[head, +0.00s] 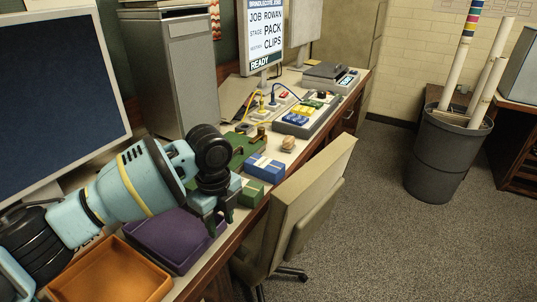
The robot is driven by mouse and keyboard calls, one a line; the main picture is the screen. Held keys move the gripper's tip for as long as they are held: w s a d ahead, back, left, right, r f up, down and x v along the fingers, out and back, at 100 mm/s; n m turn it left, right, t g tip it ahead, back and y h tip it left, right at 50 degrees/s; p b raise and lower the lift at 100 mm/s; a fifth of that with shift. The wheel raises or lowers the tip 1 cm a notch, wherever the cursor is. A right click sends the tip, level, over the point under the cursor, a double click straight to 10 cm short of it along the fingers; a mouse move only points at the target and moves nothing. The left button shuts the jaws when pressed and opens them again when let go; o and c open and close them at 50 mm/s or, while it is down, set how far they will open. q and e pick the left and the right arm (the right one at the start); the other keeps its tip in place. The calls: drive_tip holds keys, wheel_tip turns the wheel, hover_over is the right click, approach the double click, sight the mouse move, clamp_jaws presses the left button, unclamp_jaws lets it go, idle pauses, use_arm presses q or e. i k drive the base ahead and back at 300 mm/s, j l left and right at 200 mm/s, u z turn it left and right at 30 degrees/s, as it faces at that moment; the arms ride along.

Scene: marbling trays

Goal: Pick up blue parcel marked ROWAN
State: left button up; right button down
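My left gripper (221,223) points down above the desk's front edge, nearer to me than both parcels. Its dark fingers are apart with nothing visible between them. It is apart from the blue parcel. My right gripper is not in view.
A purple tray (172,240) and an orange tray (110,275) lie on the near desk. A screen (267,32) reads JOB ROWAN, PACK, CLIPS, READY. A chair (300,205) stands against the desk's front. A grey bin (445,155) with tubes stands right, across open carpet.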

sight(264, 168)
drive_tip(key=i+l+u, duration=0.1)
drive_tip(key=i+l, duration=0.25)
drive_tip(key=i, duration=0.2)
drive_tip(key=i+l, duration=0.35)
drive_tip(key=i, duration=0.2)
drive_tip(key=u, duration=0.05)
